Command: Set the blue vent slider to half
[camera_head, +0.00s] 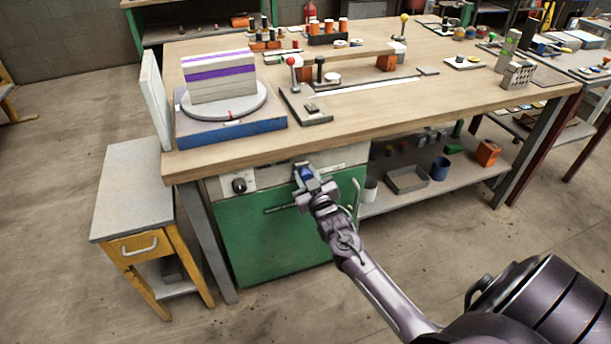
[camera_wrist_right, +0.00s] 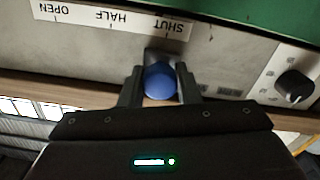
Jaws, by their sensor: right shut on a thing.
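The blue vent slider (camera_wrist_right: 160,80) has a round blue knob on the grey panel above the green cabinet door. My right gripper (camera_wrist_right: 160,88) is shut on this knob, one finger on each side. In the head view my right gripper (camera_head: 306,178) is at the panel, and a bit of blue knob (camera_head: 305,172) shows there. The label strip (camera_wrist_right: 110,18) appears upside down in the wrist view and reads OPEN, HALF, SHUT. The knob lies beside the SHUT end of it. The slider's track is partly hidden by the gripper. My left gripper is not in view.
A black dial (camera_head: 239,185) sits on the same panel, to the left. A bar handle (camera_head: 285,208) crosses the green door (camera_head: 265,245) just below my gripper. The wooden tabletop (camera_head: 400,105) overhangs the panel.

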